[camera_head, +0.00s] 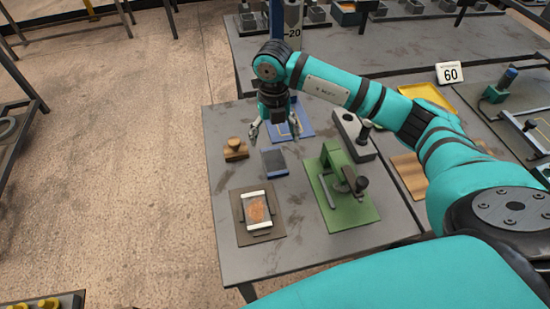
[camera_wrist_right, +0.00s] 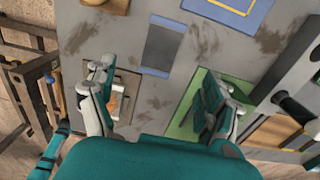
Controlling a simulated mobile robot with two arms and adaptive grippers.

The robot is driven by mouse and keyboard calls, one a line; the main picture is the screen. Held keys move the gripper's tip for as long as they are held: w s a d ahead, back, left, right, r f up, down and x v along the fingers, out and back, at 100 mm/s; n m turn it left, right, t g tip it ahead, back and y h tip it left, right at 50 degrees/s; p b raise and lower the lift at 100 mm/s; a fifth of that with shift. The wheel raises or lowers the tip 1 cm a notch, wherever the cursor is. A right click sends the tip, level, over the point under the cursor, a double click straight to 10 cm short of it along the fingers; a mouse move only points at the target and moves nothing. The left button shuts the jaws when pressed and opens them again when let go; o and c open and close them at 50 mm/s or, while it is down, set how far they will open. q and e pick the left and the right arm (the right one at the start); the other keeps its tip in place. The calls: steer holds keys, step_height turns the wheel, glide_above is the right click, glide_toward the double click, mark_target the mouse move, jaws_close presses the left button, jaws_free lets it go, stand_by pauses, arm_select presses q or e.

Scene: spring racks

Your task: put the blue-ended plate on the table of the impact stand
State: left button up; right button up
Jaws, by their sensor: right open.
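The blue-ended plate (camera_head: 274,161) lies flat on the grey table. In the right wrist view the plate (camera_wrist_right: 163,47) is grey with a blue strip at each end. My right gripper (camera_head: 275,135) points down above the table, just behind the plate in the head view. Its fingers are spread and empty, and in the right wrist view the gripper (camera_wrist_right: 160,85) has bare table between its fingers. What seems to be the impact stand has a blue base (camera_head: 302,119) with a yellow outline and a tall scaled column (camera_head: 292,20). My right arm hides its middle. My left gripper is out of view.
A wooden-handled block (camera_head: 235,149) lies left of the plate. A brown board with a white-ended frame (camera_head: 241,227) is in front. A green fixture (camera_head: 350,216) and a grey block with a dark knob (camera_head: 352,138) stand to the right. Bare table surrounds the plate.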

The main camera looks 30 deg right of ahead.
glide_above(274, 160)
steer(key=f, duration=0.4)
steer(key=shift+s+a+p, duration=0.2)
steer(key=shift+a+p, duration=0.05)
steer(key=shift+p, duration=0.15)
steer(key=shift+f, duration=0.5)
step_height(274, 160, down, 4)
steer(key=shift+d+f+p, duration=0.15)
steer(key=shift+f+p, duration=0.05)
steer(key=shift+p, duration=0.95)
steer(key=shift+w+f, duration=0.1)
steer(key=shift+f, duration=0.15)
steer(key=c, duration=1.7)
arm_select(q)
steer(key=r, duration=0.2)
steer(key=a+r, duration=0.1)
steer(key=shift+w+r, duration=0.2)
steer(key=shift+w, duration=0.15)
arm_select(e)
steer(key=shift+w+r, duration=0.1)
jaws_close()
